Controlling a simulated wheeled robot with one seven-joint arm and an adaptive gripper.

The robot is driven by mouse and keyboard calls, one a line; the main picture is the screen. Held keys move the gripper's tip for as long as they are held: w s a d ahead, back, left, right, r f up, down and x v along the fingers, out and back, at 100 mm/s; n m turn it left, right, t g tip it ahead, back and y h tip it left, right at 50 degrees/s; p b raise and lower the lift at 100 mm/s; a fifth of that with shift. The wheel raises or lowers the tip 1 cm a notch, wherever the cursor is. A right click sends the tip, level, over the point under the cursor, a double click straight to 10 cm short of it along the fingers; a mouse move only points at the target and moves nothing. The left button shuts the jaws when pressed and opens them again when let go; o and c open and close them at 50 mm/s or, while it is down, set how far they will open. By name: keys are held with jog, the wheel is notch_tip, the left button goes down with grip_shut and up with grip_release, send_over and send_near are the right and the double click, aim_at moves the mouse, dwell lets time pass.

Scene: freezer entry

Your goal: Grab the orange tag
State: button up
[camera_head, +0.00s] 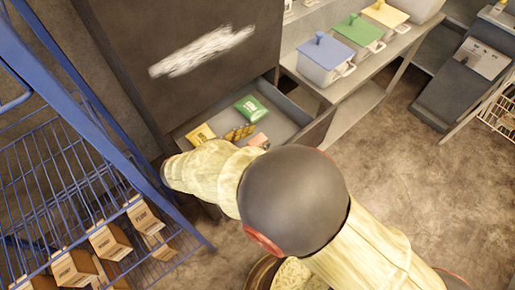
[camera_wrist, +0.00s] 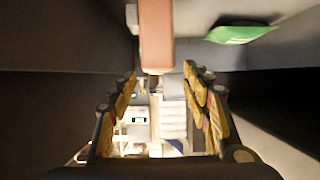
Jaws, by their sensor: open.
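An orange-pink tag (camera_head: 258,140) lies in the open drawer, near its front side. In the wrist view the tag (camera_wrist: 157,35) is a flat orange-brown slab at top centre, its lower end near the level of my fingertips. My gripper (camera_head: 239,132) is over the drawer, just left of the tag in the head view. In the wrist view my gripper (camera_wrist: 160,76) has its two yellow-padded fingers spread wide. Nothing is held between them. Whether a finger touches the tag cannot be told.
The drawer (camera_head: 318,130) also holds a green packet (camera_head: 251,108) and a yellow packet (camera_head: 200,135). The green packet (camera_wrist: 240,33) shows at upper right in the wrist view. A blue wire rack (camera_head: 60,190) stands at left. A counter with lidded tubs (camera_head: 325,60) is beyond the drawer.

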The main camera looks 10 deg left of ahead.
aim_at(260, 140)
notch_tip(260, 140, down, 2)
jog(key=shift+f, duration=0.15)
jog(key=shift+b+x, duration=0.45)
jog(key=shift+x, duration=0.7)
jog(key=shift+b+x, duration=0.7)
jog(key=shift+x, duration=1.85)
jog(key=shift+c, duration=1.3)
grip_shut()
